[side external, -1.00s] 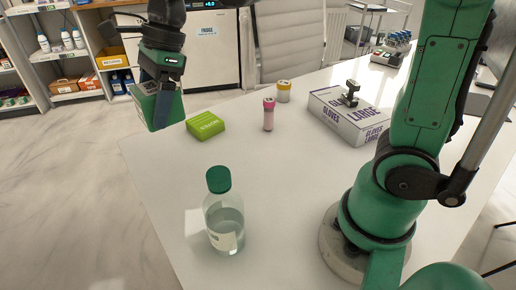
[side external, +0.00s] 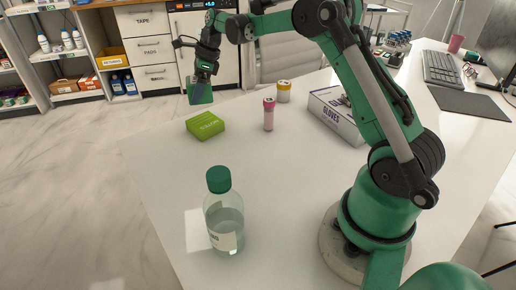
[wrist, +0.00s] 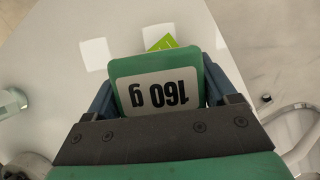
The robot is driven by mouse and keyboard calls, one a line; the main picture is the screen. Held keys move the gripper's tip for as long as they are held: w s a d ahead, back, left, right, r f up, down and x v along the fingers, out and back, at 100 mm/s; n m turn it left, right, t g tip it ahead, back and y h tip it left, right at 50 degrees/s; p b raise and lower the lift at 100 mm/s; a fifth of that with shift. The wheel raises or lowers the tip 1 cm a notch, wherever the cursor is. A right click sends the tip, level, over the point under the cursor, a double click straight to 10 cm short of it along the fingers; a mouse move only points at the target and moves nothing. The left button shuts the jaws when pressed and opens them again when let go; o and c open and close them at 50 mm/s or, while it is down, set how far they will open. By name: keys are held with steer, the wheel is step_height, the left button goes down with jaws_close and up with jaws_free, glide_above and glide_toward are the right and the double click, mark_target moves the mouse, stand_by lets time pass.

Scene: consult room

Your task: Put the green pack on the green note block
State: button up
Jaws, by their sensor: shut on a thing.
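The green pack (side external: 201,95) is held in my gripper (side external: 203,79), high up and behind the note block in the side view. In the wrist view the pack (wrist: 158,85) sits between the two fingers, with a white label reading "160 g". The lime-green note block (side external: 205,125) lies flat on the white table near its far left edge, apart from the pack. In the wrist view only a corner of the note block (wrist: 164,42) shows past the pack; the rest is hidden.
A clear bottle with a green cap (side external: 223,215) stands at the front. The white table (side external: 165,160) is bare at left.

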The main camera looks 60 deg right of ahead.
mark_target(197, 122)
steer(key=shift+f, duration=3.1)
steer(key=shift+f, duration=0.15)
steer(key=o, duration=1.3)
steer(key=shift+c, duration=0.2)
steer(key=v, duration=1.2)
steer(key=s+a+r+n+t+h, duration=0.15)
steer(key=s+a+r+n, duration=0.25)
steer(key=s+a+n, duration=0.6)
steer(key=s+a+f+n+t+h, duration=0.1)
steer(key=s+a+f+n, duration=0.4)
steer(key=n, duration=1.2)
steer(key=shift+s+t+h, duration=0.35)
steer(key=shift+s+t, duration=0.35)
steer(key=shift+t, duration=0.05)
